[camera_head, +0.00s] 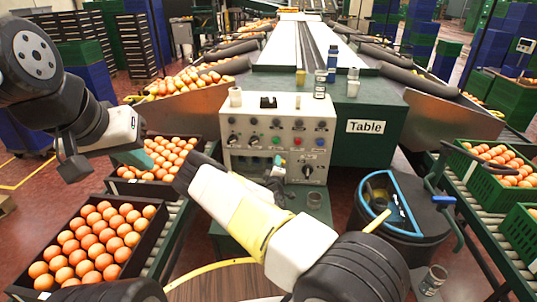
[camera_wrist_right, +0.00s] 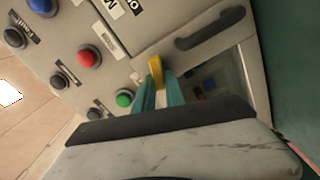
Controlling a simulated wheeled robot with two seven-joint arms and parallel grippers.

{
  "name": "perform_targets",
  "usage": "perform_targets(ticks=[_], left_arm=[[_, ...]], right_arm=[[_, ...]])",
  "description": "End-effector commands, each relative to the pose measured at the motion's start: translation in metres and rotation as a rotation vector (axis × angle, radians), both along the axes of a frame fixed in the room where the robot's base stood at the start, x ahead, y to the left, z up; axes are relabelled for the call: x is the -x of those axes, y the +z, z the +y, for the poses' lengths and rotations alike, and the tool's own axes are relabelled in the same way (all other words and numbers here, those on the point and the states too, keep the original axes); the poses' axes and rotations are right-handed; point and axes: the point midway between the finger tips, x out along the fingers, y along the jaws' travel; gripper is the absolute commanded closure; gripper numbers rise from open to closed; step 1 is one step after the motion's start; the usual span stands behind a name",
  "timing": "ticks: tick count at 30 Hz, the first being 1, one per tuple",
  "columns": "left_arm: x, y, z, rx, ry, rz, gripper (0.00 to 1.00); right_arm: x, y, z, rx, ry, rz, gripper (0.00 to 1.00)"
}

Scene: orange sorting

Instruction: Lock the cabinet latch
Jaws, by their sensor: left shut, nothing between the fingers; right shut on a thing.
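The cabinet is the grey control box (camera_head: 272,104) in front of the green table. In the right wrist view, its lower part has a dark handle (camera_wrist_right: 212,28) and a window (camera_wrist_right: 212,82). A small yellow piece (camera_wrist_right: 155,66), apparently the latch, stands beside this window. My right gripper (camera_wrist_right: 161,92) is shut on the yellow piece, its teal fingers on either side. In the head view my right arm reaches the cabinet front; the latch is hard to make out there. My left gripper (camera_head: 136,158) is shut and empty, left of the cabinet and above an egg-like orange crate.
Red (camera_wrist_right: 88,57) and green (camera_wrist_right: 124,98) buttons lie close to my right fingers. Crates of oranges (camera_head: 150,213) stand on the left conveyor, green crates (camera_head: 481,180) on the right. A dark bin with a blue rim (camera_head: 366,207) stands right of the cabinet.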

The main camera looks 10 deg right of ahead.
Motion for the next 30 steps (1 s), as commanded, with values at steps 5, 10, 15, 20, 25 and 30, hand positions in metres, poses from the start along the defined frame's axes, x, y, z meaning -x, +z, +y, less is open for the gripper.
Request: perform_targets(ticks=[5,10,15,20,25,30], left_arm=[[0.0,0.0,0.0,0.0,0.0,0.0,1.0],[0.0,0.0,0.0,0.0,0.0,0.0,1.0],[0.0,0.0,0.0,0.0,0.0,0.0,1.0],[0.0,0.0,0.0,0.0,0.0,0.0,1.0],[0.0,0.0,0.0,0.0,0.0,0.0,1.0],[0.0,0.0,0.0,0.0,0.0,0.0,1.0]], right_arm=[[-0.0001,-0.0023,0.0014,0.13,0.002,0.038,1.0],[0.0,-0.0036,0.0011,0.225,0.001,0.065,1.0],[0.0001,-0.0046,0.001,0.285,0.001,0.084,1.0],[0.0001,-0.0048,0.0009,0.314,0.001,0.092,1.0],[0.0001,-0.0049,0.0008,0.324,0.001,0.095,1.0],[0.0002,-0.005,0.0008,0.325,0.001,0.096,1.0]])
